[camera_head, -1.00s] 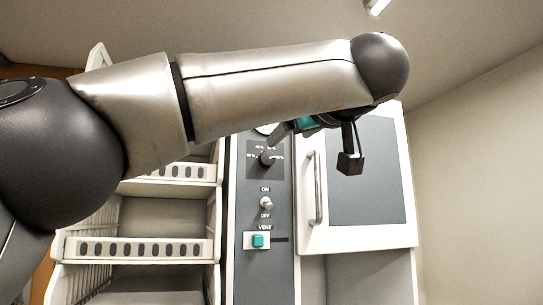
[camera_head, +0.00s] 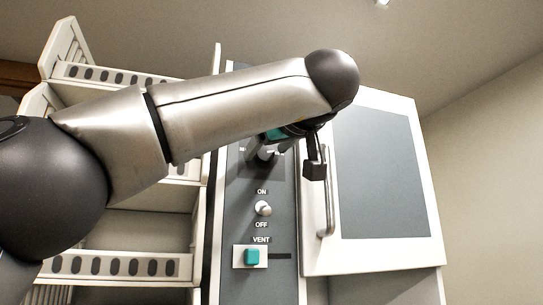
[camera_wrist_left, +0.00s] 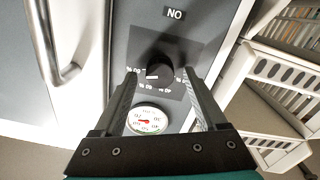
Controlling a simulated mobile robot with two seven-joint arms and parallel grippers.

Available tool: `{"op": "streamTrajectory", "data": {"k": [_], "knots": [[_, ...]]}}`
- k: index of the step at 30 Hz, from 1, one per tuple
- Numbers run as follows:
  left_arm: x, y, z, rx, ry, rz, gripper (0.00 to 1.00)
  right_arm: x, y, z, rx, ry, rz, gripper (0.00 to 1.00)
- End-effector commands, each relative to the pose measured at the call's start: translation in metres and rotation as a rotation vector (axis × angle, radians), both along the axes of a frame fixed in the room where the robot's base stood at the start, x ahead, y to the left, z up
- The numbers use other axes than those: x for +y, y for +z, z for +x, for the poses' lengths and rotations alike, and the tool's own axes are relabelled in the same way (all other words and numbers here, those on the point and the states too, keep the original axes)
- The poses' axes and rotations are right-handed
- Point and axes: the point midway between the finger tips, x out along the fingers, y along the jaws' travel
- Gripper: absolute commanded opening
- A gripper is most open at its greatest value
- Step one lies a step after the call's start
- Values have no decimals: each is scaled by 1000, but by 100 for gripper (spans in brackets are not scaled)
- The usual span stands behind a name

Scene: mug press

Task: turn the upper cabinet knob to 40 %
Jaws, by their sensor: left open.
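The upper cabinet knob is a round black dial with a white pointer mark, on a dark scale plate with percent marks. In the left wrist view the knob (camera_wrist_left: 158,70) sits ahead of my left gripper (camera_wrist_left: 160,76), whose two fingers are apart, one on each side of it. I cannot tell whether the fingertips touch it. In the head view my left gripper (camera_head: 268,151) is at the scale plate and hides most of the knob. My right gripper is in neither view.
Below the knob are an ON/OFF toggle (camera_head: 263,208) and a green VENT button (camera_head: 252,257). A round gauge (camera_wrist_left: 148,119) lies between my fingers in the wrist view. A white cabinet door (camera_head: 380,180) with a bar handle (camera_head: 326,195) is at right; white shelving (camera_head: 120,266) is at left.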

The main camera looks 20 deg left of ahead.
Motion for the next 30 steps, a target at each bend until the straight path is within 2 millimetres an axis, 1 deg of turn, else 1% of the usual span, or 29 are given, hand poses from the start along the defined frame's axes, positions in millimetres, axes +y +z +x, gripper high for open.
{"op": "streamTrajectory", "data": {"k": [7,8,27,30], "knots": [[1,0,0,-1,0,-1,74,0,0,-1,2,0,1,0],[1,0,0,-1,0,-1,72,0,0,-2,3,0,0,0],[0,0,0,1,1,-1,0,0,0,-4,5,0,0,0],[0,0,0,1,1,-1,0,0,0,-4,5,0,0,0]]}}
